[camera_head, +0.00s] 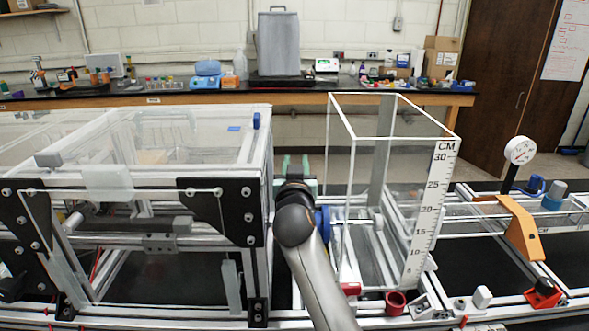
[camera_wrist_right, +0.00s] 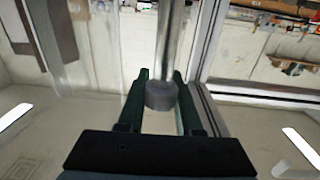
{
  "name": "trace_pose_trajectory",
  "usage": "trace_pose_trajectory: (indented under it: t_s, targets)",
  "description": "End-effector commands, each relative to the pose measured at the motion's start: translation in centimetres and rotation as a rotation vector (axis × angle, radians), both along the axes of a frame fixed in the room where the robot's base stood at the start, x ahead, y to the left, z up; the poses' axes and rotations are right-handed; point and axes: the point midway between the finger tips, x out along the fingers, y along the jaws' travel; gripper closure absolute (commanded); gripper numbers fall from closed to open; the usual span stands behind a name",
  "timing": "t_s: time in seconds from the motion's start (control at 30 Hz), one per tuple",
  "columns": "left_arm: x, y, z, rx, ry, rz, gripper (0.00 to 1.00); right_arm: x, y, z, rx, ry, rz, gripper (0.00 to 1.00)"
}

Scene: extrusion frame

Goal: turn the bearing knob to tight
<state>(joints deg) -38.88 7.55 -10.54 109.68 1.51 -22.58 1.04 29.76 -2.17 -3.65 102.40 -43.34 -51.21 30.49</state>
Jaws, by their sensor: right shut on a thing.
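My right arm comes up from the bottom middle of the head view. Its gripper (camera_head: 294,164), with green fingers, is between the clear enclosure on the left and the tall clear tank, mostly hidden behind my own wrist. In the right wrist view, the gripper (camera_wrist_right: 161,82) is shut on a short grey cylindrical knob (camera_wrist_right: 160,97) at the end of a metal rod, with one finger on each side. I take this as the bearing knob; its marks or turn setting cannot be seen. It is hidden in the head view. My left gripper is not in view.
A clear tank (camera_head: 394,138) with a centimetre scale (camera_head: 431,215) stands right of my arm. The clear-walled enclosure frame (camera_head: 258,190) is close on the left. A dial gauge (camera_head: 520,151) and orange bracket (camera_head: 523,231) are farther right. A cluttered bench (camera_head: 180,99) is behind.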

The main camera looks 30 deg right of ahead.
Motion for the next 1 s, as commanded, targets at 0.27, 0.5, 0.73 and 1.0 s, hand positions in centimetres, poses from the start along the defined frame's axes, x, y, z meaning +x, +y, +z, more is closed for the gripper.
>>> trace_pose_trajectory:
  t_s: [0.27, 0.5, 0.73, 1.0]
  targets:
    - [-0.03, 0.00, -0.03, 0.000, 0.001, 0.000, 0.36, -0.01, 0.03, 0.04, 0.000, 0.000, -0.004, 1.00]
    - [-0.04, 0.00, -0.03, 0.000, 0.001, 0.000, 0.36, -0.01, 0.02, 0.03, 0.000, 0.000, -0.004, 0.42]
    - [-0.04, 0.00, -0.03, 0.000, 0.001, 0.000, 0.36, 0.00, 0.01, 0.02, 0.000, 0.000, -0.004, 0.36]
    - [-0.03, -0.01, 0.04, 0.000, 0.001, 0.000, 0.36, 0.07, -0.14, 0.03, 0.000, 0.001, -0.003, 0.36]
